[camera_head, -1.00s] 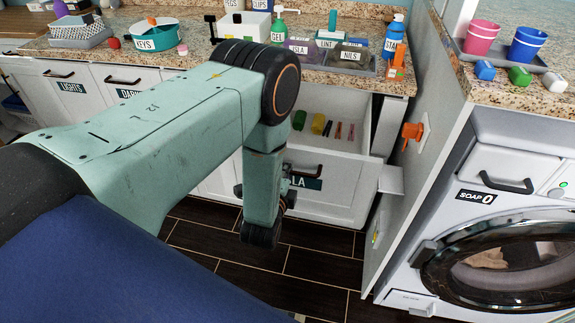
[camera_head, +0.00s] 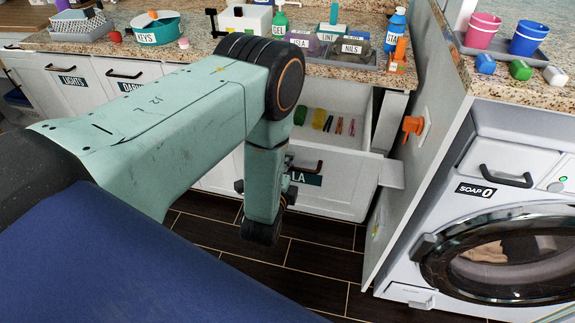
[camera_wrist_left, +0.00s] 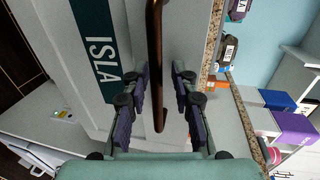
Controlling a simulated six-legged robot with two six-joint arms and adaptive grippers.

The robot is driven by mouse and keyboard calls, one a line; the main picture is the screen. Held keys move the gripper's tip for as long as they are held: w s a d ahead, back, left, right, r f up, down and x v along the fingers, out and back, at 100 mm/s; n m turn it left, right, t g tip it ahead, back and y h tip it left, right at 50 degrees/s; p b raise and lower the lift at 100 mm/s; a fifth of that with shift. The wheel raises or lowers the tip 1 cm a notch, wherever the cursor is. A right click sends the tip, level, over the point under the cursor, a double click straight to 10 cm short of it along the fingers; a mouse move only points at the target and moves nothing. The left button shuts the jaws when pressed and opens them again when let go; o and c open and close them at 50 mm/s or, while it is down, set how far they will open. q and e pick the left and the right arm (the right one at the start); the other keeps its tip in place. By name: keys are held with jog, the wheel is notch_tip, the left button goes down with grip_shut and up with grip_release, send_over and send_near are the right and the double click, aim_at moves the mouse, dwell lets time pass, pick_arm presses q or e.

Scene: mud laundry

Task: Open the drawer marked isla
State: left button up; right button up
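The drawer marked ISLA (camera_head: 335,185) stands pulled out of the cabinet under the counter. Its inside shows, with several small coloured things at the back. Its dark label (camera_head: 307,179) is partly hidden by my left arm; the wrist view shows the whole label (camera_wrist_left: 100,52). The brown bar handle (camera_wrist_left: 155,50) runs between the fingers of my left gripper (camera_wrist_left: 158,88). The fingers are apart, with a gap on each side of the bar. In the head view the left gripper (camera_head: 285,190) is mostly hidden behind its arm, beside the handle (camera_head: 309,165). My right gripper is not in view.
A grey panel (camera_head: 425,160) with an orange fitting (camera_head: 412,125) stands right of the drawer. A washing machine (camera_head: 510,215) is farther right. The counter (camera_head: 200,45) above holds labelled boxes and bottles. The dark floor (camera_head: 315,260) before the drawer is clear.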

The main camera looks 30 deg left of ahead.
pick_arm(q)
jog(key=shift+o, duration=0.2)
jog(key=shift+s+a+f, duration=0.1)
jog(key=shift+f, duration=0.05)
jog(key=v, duration=1.1)
jog(key=shift+s+r, duration=0.25)
jog(key=shift+s, duration=0.1)
jog(key=shift+d, duration=0.2)
jog(key=s+f+n+g+h, duration=0.2)
jog(key=s+f+n+g, duration=0.55)
jog(key=f, duration=0.25)
jog(key=s+d+f+n+g+h+b, duration=0.1)
jog(key=s+n+g, duration=0.3)
jog(key=s, duration=0.4)
jog(key=s+d+f+n+g+h+b, duration=0.1)
jog(key=s+f+n+g+b, duration=0.1)
jog(key=s, duration=0.6)
jog(key=shift+s+n+g+b, duration=0.25)
jog(key=shift+n+g+b, duration=0.4)
jog(key=shift+n+g, duration=0.35)
